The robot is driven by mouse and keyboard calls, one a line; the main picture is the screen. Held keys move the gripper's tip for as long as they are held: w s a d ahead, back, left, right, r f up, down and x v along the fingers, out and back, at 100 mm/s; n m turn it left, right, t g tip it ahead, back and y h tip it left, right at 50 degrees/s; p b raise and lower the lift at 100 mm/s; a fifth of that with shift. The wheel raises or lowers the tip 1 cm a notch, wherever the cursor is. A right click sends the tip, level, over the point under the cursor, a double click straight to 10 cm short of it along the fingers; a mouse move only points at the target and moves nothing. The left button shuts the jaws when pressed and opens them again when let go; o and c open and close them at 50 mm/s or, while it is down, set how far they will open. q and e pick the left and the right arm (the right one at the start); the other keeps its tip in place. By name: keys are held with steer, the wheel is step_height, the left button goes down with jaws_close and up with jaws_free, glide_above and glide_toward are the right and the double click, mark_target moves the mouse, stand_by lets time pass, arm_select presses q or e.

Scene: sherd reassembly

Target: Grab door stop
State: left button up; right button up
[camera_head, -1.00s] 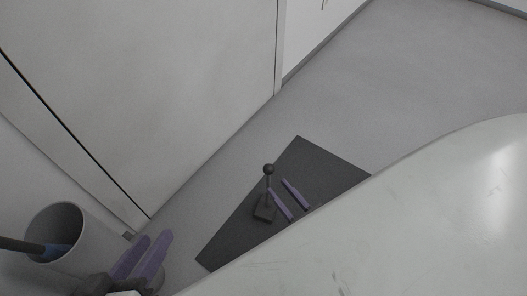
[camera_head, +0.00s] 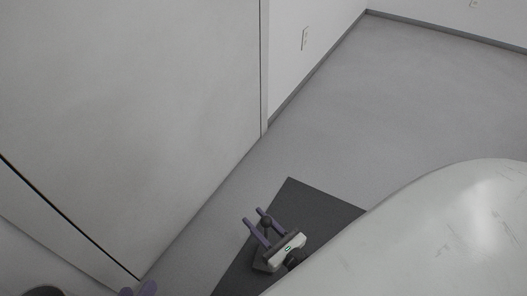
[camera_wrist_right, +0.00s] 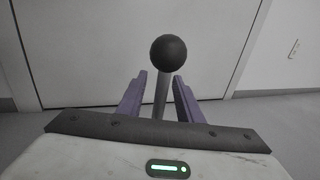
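My right gripper (camera_head: 258,224) is open, with a finger on each side of the post and gaps visible. The lower post and base are hidden in the wrist view by the gripper body. My left gripper (camera_head: 138,290) shows only purple fingertips at the bottom edge of the head view.
The door stop stands on a dark mat (camera_head: 310,197) on the grey floor. A large white door or panel (camera_head: 130,110) fills the left. A pale rounded surface (camera_head: 430,235) covers the lower right. A dark round rim (camera_head: 42,291) shows at bottom left. Floor beyond the mat is clear.

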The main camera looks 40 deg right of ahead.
steer(key=shift+s, duration=0.1)
jaws_close()
steer(key=shift+r, duration=0.1)
stand_by(1.1)
